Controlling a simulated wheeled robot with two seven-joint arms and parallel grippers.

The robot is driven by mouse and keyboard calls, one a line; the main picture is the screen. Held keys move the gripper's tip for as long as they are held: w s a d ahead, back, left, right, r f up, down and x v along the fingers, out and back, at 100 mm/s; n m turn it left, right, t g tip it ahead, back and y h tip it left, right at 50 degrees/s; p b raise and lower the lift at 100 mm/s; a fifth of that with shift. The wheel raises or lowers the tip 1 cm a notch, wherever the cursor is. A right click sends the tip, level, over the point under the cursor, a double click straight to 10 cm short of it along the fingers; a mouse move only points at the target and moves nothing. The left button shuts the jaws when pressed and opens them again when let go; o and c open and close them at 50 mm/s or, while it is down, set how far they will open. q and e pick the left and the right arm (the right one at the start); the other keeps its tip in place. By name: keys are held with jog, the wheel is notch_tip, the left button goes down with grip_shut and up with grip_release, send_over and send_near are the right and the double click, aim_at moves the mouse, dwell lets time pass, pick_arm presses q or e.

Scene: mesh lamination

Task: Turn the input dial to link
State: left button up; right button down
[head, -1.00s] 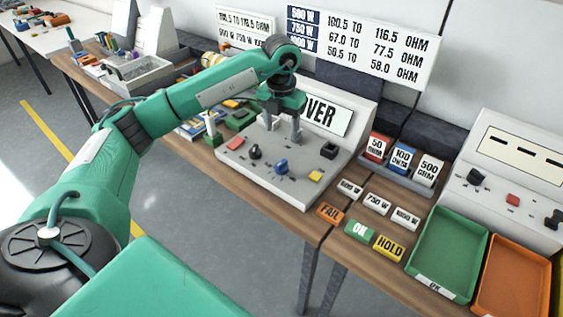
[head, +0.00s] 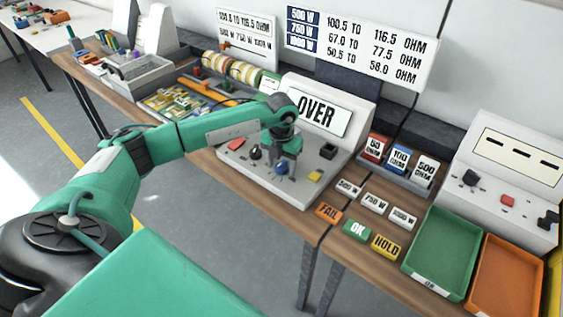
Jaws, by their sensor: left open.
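The grey meter box (head: 232,159) stands on the bench, its display reading "OVER". Its sloped panel carries a blue dial (head: 281,168), a black dial (head: 256,153), a red button (head: 236,143), a yellow button (head: 315,176) and a black socket-like block (head: 328,151). I cannot read which dial is the input dial. My left gripper (head: 281,164) is open and points down, its fingers low over the blue dial, one on each side of it as seen here. I cannot tell whether they touch it. My right gripper is not in view.
FAIL (head: 329,212), OK (head: 357,230) and HOLD (head: 386,246) blocks lie right of the box, with white wattage tags (head: 375,203) behind. Green (head: 420,270) and orange (head: 490,295) trays stand further right. Component strips (head: 190,99) lie on the left.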

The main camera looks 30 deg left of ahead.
pick_arm(q)
jog(key=c, duration=0.9)
jog(key=shift+c, duration=0.4)
jog(key=n+b, duration=0.1)
jog(key=n, duration=0.1)
jog(key=shift+n, duration=0.4)
jog(key=n, duration=0.9)
jog(key=shift+b, duration=0.35)
jog(key=shift+r+n, duration=0.1)
jog(key=shift+n, duration=2.1)
